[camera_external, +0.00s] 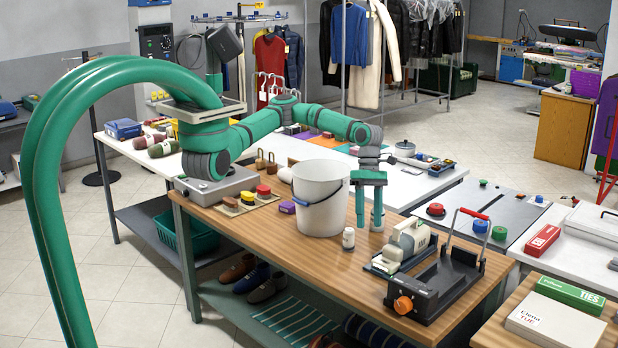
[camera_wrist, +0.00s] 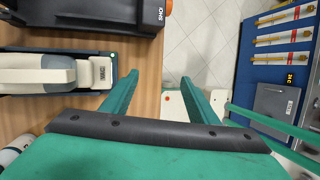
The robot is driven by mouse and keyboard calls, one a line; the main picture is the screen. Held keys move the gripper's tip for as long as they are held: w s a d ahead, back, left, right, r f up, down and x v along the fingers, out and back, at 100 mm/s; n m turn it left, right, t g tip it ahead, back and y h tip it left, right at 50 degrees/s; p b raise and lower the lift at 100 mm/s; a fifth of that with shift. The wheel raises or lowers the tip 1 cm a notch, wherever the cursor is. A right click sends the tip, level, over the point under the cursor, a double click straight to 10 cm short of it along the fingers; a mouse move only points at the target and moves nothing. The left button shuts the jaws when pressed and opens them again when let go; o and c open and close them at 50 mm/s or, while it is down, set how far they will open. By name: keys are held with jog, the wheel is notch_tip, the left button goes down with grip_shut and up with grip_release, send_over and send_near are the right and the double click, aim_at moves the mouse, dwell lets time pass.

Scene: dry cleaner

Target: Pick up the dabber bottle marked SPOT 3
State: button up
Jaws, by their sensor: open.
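A small white bottle (camera_external: 348,238) stands upright on the wooden tabletop, just right of the white bucket; I cannot read any SPOT 3 marking on it. A pale bottle-like thing (camera_wrist: 14,150), partly cut off, shows at the lower left of the wrist view and may be the same bottle. My gripper (camera_external: 369,222) is open and empty, fingers down, just right of and apart from the small bottle in the external view. In the wrist view, nothing is between the open fingers of my gripper (camera_wrist: 158,85) but the table's edge and what lies beyond.
The white bucket (camera_external: 319,205) stands close left of my gripper. A cream-and-grey device (camera_external: 409,241) and a black frame with an orange knob (camera_external: 440,284) stand to the right. Coloured pads (camera_external: 262,191) and a purple block (camera_external: 287,207) lie left. The front tabletop is clear.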

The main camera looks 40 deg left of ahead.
jog(key=w+a+f+n+t+y, duration=0.25)
jog(key=w+a+f, duration=0.35)
jog(key=w+a, duration=0.4)
jog(key=n, duration=0.2)
send_over(349, 229)
jog(key=shift+w+d+f+t+y, duration=0.15)
jog(key=shift+f+t+y, duration=0.1)
jog(key=shift+f, duration=0.4)
jog(key=shift+w+d+f+t+y, duration=0.1)
jog(key=shift+f+t+y, duration=0.1)
jog(key=shift+f, duration=0.4)
notch_tip(349, 229, down, 5)
jog(key=shift+r, duration=0.1)
jog(key=shift+s+a+f, duration=0.1)
jog(key=shift+a+f, duration=0.05)
jog(key=shift+f, duration=1.35)
jog(key=shift+s+a+f, duration=0.1)
jog(key=shift+a+f, duration=0.05)
jog(key=shift+f, duration=1.35)
jog(key=shift+c, duration=0.2)
jog(key=c, duration=1.2)
jog(key=shift+o, duration=0.2)
